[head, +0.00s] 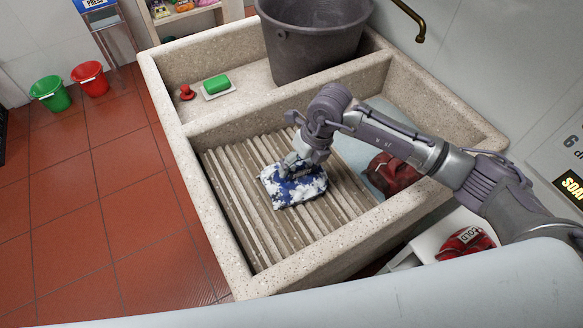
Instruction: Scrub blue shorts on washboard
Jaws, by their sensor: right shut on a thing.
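The blue shorts (294,190) lie as a small bundle, blue with white patches that look like foam, on the ribbed washboard (235,212) inside the stone sink. My right gripper (291,166) comes down from the upper right and is shut on the top of the shorts. The shorts rest on the ridges near the middle of the board. The arm hides part of the sink behind it. The fingertips are small and partly hidden against the cloth. My left gripper is not in view.
The stone sink (183,150) has raised walls around the board. A dark grey bucket (314,45) and a green soap bar (216,84) are in the back compartment. A red cloth (392,172) lies right of the board. A brass tap (410,20) hangs above.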

